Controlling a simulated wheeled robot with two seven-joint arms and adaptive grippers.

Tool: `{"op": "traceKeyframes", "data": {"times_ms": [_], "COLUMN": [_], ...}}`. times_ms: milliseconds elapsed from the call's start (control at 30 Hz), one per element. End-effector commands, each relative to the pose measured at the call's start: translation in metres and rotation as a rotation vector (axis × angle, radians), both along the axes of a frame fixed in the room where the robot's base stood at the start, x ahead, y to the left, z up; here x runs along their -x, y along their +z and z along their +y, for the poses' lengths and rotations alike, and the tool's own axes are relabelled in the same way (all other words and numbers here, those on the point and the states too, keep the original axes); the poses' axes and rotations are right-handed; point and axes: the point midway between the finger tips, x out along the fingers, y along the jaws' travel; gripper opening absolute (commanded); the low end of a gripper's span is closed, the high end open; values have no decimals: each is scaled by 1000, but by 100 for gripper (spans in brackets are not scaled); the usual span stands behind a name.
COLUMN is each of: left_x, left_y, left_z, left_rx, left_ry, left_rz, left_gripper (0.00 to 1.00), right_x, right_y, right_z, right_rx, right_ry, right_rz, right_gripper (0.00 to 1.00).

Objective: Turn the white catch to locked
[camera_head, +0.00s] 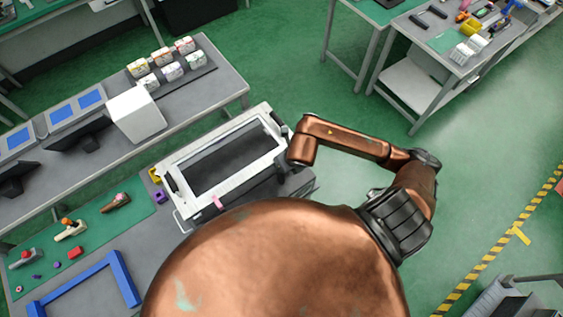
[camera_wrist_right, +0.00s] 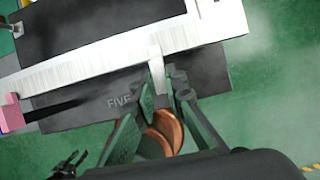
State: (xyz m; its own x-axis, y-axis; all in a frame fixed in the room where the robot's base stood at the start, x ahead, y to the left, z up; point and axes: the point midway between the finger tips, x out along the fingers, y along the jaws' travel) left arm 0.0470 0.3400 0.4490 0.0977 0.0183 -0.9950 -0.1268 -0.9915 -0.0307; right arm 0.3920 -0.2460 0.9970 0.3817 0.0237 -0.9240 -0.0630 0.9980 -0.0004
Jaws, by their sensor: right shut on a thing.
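A fixture with a white frame (camera_head: 190,198) around a dark panel stands on the bench end in the head view. In the right wrist view its white frame (camera_wrist_right: 100,62) runs across the top, above a dark face marked FIVE. A short pale catch (camera_wrist_right: 158,76) sticks down from the frame edge over that face. My right gripper (camera_wrist_right: 160,103) has its green fingers on either side of the catch's lower end and is shut on it. In the head view my right arm reaches the fixture's right side, and the gripper is mostly hidden there. My left gripper is not in view.
A pink block (camera_head: 217,202) sits on the fixture's front edge, also in the wrist view (camera_wrist_right: 10,114). A blue frame (camera_head: 122,279) and small lever parts lie on the bench at left.

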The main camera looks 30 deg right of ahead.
Motion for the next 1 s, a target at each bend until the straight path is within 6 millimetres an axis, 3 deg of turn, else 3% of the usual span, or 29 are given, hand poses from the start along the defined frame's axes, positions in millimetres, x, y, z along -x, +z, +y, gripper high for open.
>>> {"op": "traceKeyframes", "data": {"times_ms": [167,200,433,767,1000], "left_x": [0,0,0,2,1], "left_y": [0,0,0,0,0], "left_z": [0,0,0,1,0], "left_rx": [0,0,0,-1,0], "left_ry": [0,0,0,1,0], "left_rz": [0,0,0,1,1], "left_gripper": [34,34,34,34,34], "right_x": [-1,-1,-1,1,13], "right_y": [1,1,0,4,37], "right_z": [-1,-1,0,0,-1], "right_rx": [0,0,-1,0,0], "right_ry": [-2,-2,-1,1,2], "right_rz": [-3,-3,-2,-1,-5], "right_gripper": [0,13,29,29,29]}}
